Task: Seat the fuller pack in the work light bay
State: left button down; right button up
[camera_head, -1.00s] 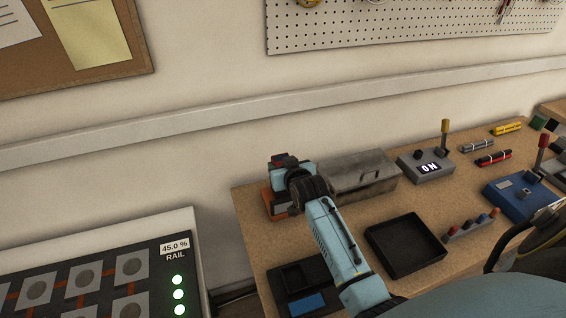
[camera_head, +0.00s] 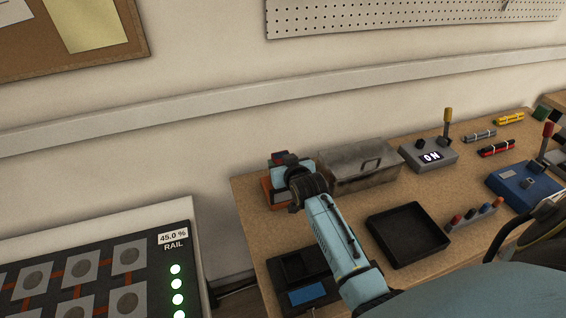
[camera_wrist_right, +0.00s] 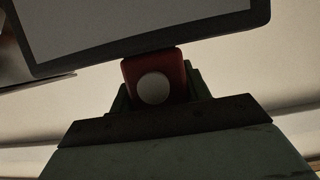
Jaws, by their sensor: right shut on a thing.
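My right gripper (camera_head: 281,166) is at the far left of the workbench, beside the grey metal box. It is shut on a red pack (camera_head: 279,156), mostly hidden by the gripper in the head view. In the right wrist view the pack (camera_wrist_right: 155,82) is a red block with a pale round spot, held between the fingers. A dark-framed pale panel (camera_wrist_right: 150,28) is just above it there; whether they touch cannot be told. An orange and dark unit (camera_head: 272,194), perhaps the work light, stands under the gripper and is partly hidden. My left gripper is not in view.
The grey metal box (camera_head: 358,168) is close right of the gripper. An empty black tray (camera_head: 405,255) and a dark holder with a blue pad (camera_head: 303,282) lie nearer. A grey ON switch box (camera_head: 428,155) stands further right. The rail panel (camera_head: 120,262) is at left.

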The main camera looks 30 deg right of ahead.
jog(key=shift+r+p, duration=0.15)
jog(key=shift+p, duration=0.75)
dwell(1.0)
jog(key=shift+f+b, duration=0.85)
jog(key=shift+f, duration=0.65)
jog(key=o, duration=1.3)
jog(key=shift+f, duration=0.1)
jog(key=p+v, duration=0.2)
jog(key=v, duration=1.1)
jog(key=shift+s, duration=0.25)
jog(key=shift+a, duration=0.1)
